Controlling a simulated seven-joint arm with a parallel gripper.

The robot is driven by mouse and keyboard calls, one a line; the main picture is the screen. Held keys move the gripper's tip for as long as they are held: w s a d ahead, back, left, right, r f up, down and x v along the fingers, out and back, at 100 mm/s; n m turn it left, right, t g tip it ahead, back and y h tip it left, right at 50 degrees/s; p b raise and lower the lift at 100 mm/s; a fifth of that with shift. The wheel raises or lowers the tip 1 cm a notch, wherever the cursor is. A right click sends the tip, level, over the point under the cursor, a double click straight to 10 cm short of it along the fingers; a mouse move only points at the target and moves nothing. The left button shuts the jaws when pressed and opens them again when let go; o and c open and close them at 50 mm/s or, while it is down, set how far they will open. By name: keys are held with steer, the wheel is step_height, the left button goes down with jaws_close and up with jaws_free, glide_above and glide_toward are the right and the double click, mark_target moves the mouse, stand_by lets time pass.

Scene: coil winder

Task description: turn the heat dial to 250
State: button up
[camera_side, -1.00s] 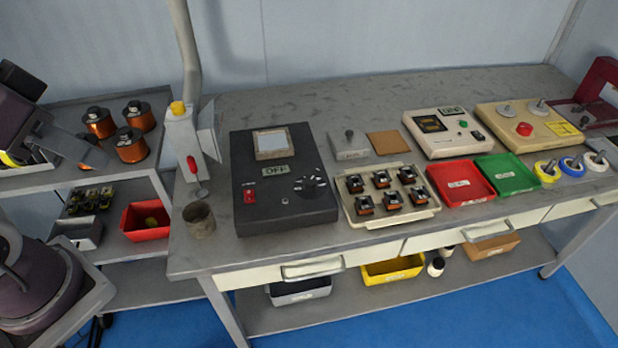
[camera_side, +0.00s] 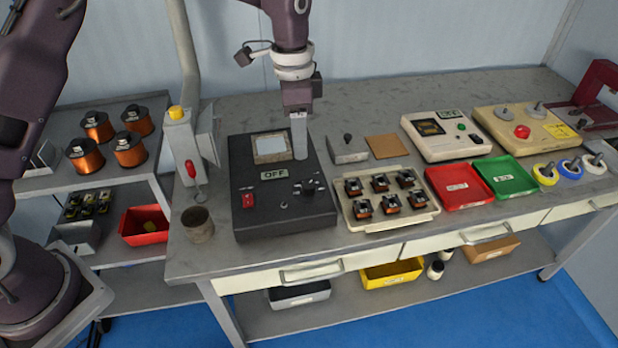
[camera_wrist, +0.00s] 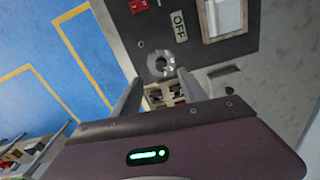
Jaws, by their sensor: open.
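The heat dial (camera_side: 308,185) is a dark knob with pale marks around it, on the front right of a black control box (camera_side: 262,217). The box's small display (camera_side: 274,174) reads OFF. A red switch (camera_side: 248,200) sits at its left. My gripper (camera_side: 299,150) points down above the back right of the box, behind and above the dial, apart from it. In the wrist view the dial (camera_wrist: 161,66) shows ahead, between and beyond my two open fingers (camera_wrist: 158,92). The number the dial points to is too small to read.
A tray of small coils (camera_side: 405,222) stands close right of the box. A grey block with a knob (camera_side: 347,150) is behind that tray. A metal cup (camera_side: 198,224) and a post with a red lever (camera_side: 191,168) stand at the left. Red and green trays lie further right.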

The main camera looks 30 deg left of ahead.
steer(key=m, duration=0.1)
glide_above(309, 183)
steer(key=shift+g, duration=0.3)
step_height(309, 183, down, 5)
steer(key=shift+w+a+r, duration=0.1)
step_height(309, 183, down, 7)
steer(key=shift+f, duration=0.1)
jaws_close()
